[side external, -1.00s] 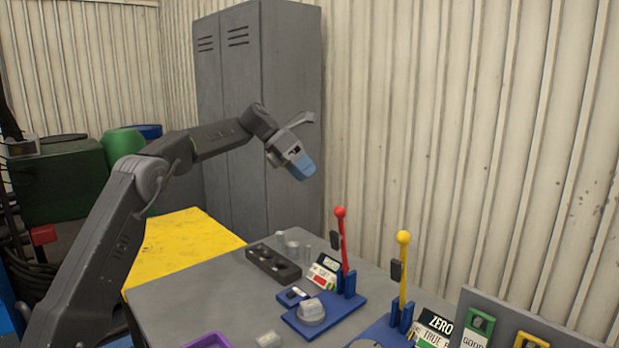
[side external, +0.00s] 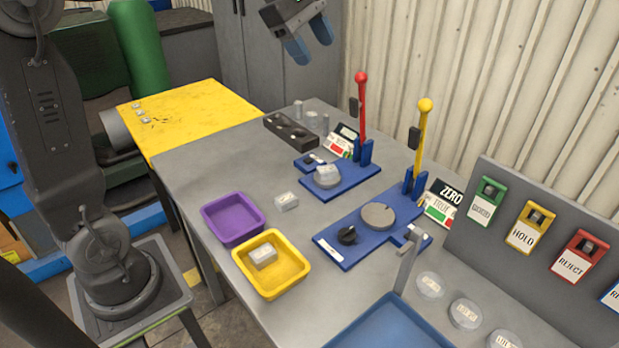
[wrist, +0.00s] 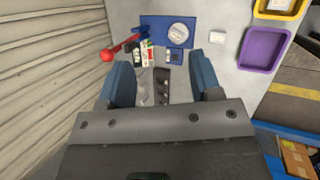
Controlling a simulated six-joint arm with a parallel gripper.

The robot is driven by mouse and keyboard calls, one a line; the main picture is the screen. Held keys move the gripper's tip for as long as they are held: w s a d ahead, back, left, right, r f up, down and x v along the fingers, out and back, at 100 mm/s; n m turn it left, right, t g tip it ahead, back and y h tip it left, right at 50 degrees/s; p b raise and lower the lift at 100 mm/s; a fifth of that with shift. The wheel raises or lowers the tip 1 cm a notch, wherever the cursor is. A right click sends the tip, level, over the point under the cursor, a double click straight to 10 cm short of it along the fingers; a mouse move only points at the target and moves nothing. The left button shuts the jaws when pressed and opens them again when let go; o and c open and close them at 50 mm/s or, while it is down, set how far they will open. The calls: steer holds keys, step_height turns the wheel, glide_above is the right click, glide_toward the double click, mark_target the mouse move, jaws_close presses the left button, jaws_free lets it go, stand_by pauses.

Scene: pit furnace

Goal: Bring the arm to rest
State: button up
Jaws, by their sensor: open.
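My gripper (side external: 309,42) hangs in the air above the far end of the grey table, in front of the grey lockers. Its two blue fingers are apart with nothing between them. In the wrist view my gripper (wrist: 163,84) also shows open, with the table well below. The upper part of my arm is cut off by the top of the side view.
The red lever (side external: 361,110) and yellow lever (side external: 421,140) stand up from blue bases. A dark weight block (side external: 291,134), purple tray (side external: 259,228), yellow tray (side external: 303,264) and blue tray (side external: 372,330) are on the table. A labelled panel (side external: 480,230) stands at right.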

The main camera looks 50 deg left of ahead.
steer(key=s+d+f+m+y, duration=0.1)
steer(key=s+f+m, duration=0.3)
steer(key=s+m, duration=0.2)
steer(key=s+d+f+m+t+y, duration=0.1)
steer(key=s+f+m, duration=0.3)
steer(key=s, duration=0.5)
steer(key=s+d+f+m+y, duration=0.1)
steer(key=s+d+f+m, duration=0.2)
steer(key=s+m, duration=0.4)
steer(key=shift+s+d+f+m+y, duration=0.2)
steer(key=shift+s+f+m+y, duration=0.2)
steer(key=shift+m, duration=0.7)
